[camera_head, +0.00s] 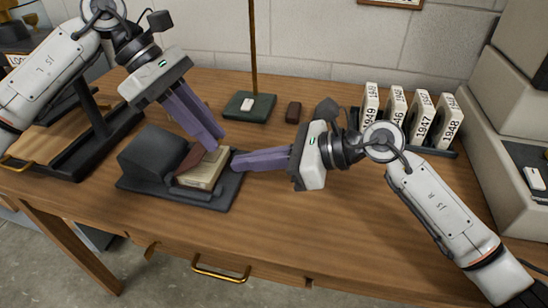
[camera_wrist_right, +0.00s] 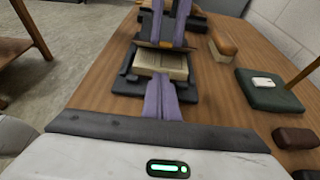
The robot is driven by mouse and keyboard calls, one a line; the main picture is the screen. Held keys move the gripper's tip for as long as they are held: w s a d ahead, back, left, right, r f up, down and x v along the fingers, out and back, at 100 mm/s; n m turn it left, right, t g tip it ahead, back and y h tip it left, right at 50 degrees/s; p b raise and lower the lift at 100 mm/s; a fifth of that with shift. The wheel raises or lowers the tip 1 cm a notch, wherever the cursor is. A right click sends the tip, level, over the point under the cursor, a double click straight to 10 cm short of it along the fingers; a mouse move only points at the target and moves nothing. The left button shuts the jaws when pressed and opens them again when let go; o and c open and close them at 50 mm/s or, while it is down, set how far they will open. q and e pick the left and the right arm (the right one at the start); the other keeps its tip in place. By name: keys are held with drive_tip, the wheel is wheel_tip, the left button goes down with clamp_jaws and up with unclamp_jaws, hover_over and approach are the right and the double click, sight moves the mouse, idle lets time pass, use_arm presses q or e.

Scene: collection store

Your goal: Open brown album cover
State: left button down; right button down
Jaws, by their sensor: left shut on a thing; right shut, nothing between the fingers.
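The album lies on a dark cradle (camera_head: 217,199), its cream page block (camera_head: 205,173) facing up. Its brown cover (camera_head: 191,162) stands tilted up on the left side, partly hidden by my left fingers. The pages (camera_wrist_right: 160,66) and raised cover (camera_wrist_right: 154,44) also show in the right wrist view. My left gripper (camera_head: 216,143) comes down from above and is shut on the cover at its upper edge. My right gripper (camera_head: 236,162) is shut and empty, its tips by the right side of the page block; I cannot tell if they touch it.
A dark wedge block (camera_head: 150,155) stands left of the album on the cradle. Behind are a green base with a pole (camera_head: 249,105) and a small brown box (camera_head: 293,112). Numbered white volumes (camera_head: 421,118) stand back right. The front right table (camera_head: 330,230) is clear.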

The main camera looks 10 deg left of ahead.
sight(221, 143)
drive_tip(key=shift+w+a+r, duration=0.1)
drive_tip(key=shift+a+r, duration=0.35)
drive_tip(key=shift+r, duration=0.3)
drive_tip(key=shift+a+r, duration=0.4)
drive_tip(key=shift+r, duration=0.3)
drive_tip(key=shift+r, duration=0.1)
drive_tip(key=shift+a+r, duration=0.2)
drive_tip(key=shift+r, duration=0.15)
use_arm(q)
drive_tip(key=shift+d, duration=0.1)
use_arm(e)
drive_tip(key=shift+a+r, duration=0.3)
drive_tip(key=shift+r, duration=0.2)
use_arm(q)
drive_tip(key=c, duration=1.7)
unclamp_jaws()
drive_tip(key=shift+f, duration=0.1)
drive_tip(key=shift+o, duration=0.3)
use_arm(e)
drive_tip(key=shift+f, duration=0.1)
drive_tip(key=shift+d+f, duration=0.1)
